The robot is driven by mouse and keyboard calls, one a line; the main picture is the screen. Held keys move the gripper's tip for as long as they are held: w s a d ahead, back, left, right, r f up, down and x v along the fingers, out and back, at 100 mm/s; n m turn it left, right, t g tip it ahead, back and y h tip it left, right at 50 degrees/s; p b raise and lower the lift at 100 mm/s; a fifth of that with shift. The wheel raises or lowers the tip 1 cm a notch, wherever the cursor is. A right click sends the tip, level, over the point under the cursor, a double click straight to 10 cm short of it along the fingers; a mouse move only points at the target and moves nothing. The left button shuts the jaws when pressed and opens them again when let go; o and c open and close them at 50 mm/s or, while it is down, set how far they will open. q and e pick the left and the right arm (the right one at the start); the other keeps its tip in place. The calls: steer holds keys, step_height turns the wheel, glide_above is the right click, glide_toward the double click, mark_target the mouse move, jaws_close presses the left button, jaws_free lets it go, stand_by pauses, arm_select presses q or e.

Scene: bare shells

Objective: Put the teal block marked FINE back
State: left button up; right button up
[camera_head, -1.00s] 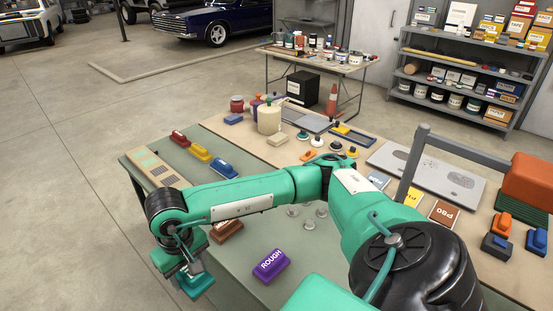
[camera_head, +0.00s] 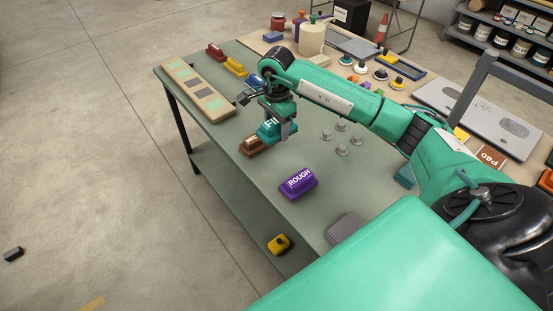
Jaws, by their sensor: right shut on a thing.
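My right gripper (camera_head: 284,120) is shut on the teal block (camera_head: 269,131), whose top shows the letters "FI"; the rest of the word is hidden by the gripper. The block is close to the brown block (camera_head: 249,147) and partly overlaps it in the view; I cannot tell whether it touches the table (camera_head: 225,132). A purple block marked ROUGH (camera_head: 299,183) lies in front, to the right. My left gripper is not in view.
Red (camera_head: 215,52), yellow (camera_head: 236,67) and blue (camera_head: 254,81) blocks form a row behind. A tan board (camera_head: 213,110) with green and dark patches lies along the table's left edge. Small grey knobs (camera_head: 341,149) stand to the right. A yellow item (camera_head: 279,243) lies on the lower shelf.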

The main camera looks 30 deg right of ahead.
steer(key=p, duration=0.3)
glide_above(276, 166)
step_height(276, 166, down, 10)
steer(key=shift+s+r, duration=0.1)
steer(key=shift+r, duration=0.15)
step_height(276, 166, down, 5)
steer(key=shift+f+p, duration=0.1)
steer(key=shift+p, duration=0.3)
steer(key=shift+f+b, duration=0.15)
steer(key=shift+b, duration=0.15)
steer(key=o, duration=0.9)
